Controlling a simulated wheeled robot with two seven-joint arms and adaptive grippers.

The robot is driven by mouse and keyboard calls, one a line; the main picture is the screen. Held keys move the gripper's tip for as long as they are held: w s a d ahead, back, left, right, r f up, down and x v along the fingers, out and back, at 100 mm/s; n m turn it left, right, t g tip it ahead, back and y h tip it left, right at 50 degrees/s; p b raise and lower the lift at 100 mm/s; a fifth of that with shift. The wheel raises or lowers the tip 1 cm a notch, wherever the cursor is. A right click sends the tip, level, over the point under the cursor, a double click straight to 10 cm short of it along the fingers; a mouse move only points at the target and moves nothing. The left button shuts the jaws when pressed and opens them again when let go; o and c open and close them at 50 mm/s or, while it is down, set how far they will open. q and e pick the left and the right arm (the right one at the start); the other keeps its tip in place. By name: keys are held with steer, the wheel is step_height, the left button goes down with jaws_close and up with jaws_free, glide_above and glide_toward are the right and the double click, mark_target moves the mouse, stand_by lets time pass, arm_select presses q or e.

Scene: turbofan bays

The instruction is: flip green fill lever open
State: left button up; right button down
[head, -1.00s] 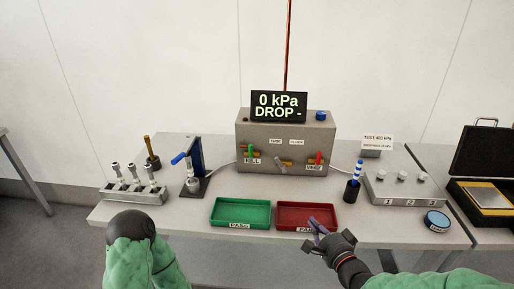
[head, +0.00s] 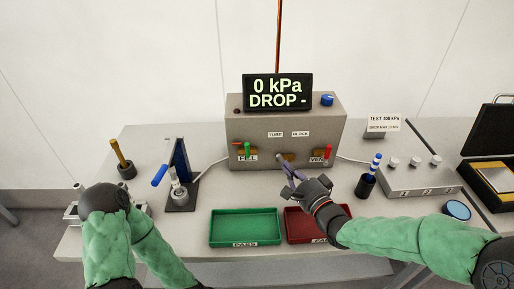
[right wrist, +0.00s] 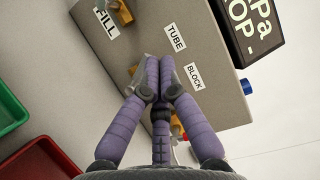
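The green fill lever (head: 247,149) stands upright on a brass valve, next to the FILL label, on the left front of the grey test box (head: 285,128). In the right wrist view the FILL label (right wrist: 106,23) and part of the brass valve (right wrist: 122,11) show at the upper left; the green lever cannot be made out there. My right gripper (head: 284,174) is in front of the box, below and right of the green lever and apart from it. Its purple fingers (right wrist: 160,75) are together at the tips, near a grey metal part, contact unclear.
The red vent lever (head: 329,151) stands upright on the right of the box. The display (head: 277,93) reads 0 kPa. Green (head: 245,242) and red (head: 300,238) trays lie in front. A blue-handled clamp stand (head: 181,190) stands left; a dark cup (head: 366,187) stands right.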

mark_target(247, 150)
steer(key=w+a+b, duration=0.4)
steer(key=w+a, duration=0.4)
steer(key=shift+w, duration=0.15)
stand_by(0.4)
